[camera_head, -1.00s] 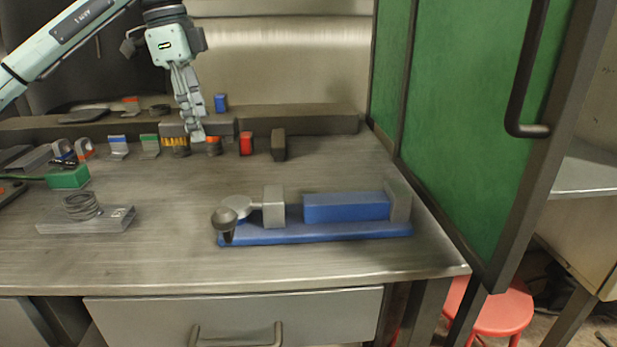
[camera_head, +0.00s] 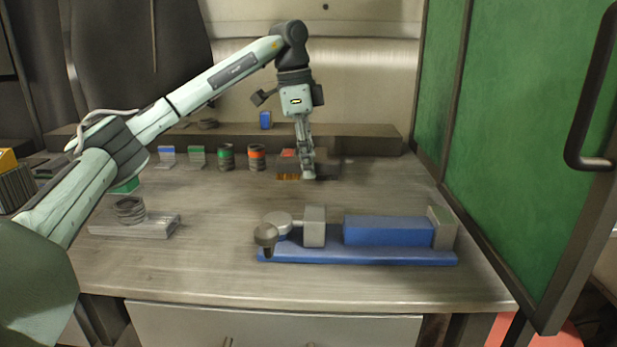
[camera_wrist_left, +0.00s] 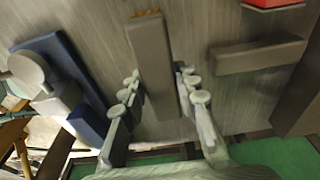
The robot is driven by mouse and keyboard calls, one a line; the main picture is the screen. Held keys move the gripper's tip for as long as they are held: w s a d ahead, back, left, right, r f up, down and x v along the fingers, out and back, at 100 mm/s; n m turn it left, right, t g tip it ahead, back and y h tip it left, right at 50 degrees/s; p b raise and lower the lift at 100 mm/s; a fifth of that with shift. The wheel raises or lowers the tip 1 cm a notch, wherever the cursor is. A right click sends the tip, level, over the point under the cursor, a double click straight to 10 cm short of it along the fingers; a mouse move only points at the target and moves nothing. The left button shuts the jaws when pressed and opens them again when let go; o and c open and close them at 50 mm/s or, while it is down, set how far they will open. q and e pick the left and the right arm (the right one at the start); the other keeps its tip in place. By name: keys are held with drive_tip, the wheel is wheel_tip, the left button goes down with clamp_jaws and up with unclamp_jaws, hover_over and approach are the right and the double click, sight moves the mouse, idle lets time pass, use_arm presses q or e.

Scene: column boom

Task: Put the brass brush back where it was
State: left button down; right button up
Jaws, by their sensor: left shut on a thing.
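The brass brush has a dark grey-brown body and orange-gold bristles (camera_head: 288,177), which show just left of my left gripper's fingertips in the head view. My left gripper (camera_head: 308,176) points down over the rear right of the bench and is shut on the brush. In the left wrist view the brush body (camera_wrist_left: 152,60) lies between the two fingers of my left gripper (camera_wrist_left: 160,88), with a little orange at its far end. The fingers hide part of the brush in the head view. I cannot tell whether it touches the bench. My right gripper is not in view.
A blue vise-like fixture (camera_head: 385,232) stands front right. A green-banded can (camera_head: 226,157) and an orange-banded can (camera_head: 256,157) stand left of the gripper. A dark block (camera_wrist_left: 258,55) and a red thing (camera_wrist_left: 272,3) are close by. A green door (camera_head: 500,150) bounds the right.

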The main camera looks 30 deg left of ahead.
sight(308, 196)
use_arm(q)
wheel_tip(308, 196, down, 3)
drive_tip(key=shift+f, duration=0.5)
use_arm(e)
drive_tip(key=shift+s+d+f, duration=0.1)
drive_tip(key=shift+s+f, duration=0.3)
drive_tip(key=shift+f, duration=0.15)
use_arm(q)
drive_tip(key=shift+f, duration=0.1)
drive_tip(key=c, duration=1.1)
unclamp_jaws()
drive_tip(key=shift+c, duration=0.2)
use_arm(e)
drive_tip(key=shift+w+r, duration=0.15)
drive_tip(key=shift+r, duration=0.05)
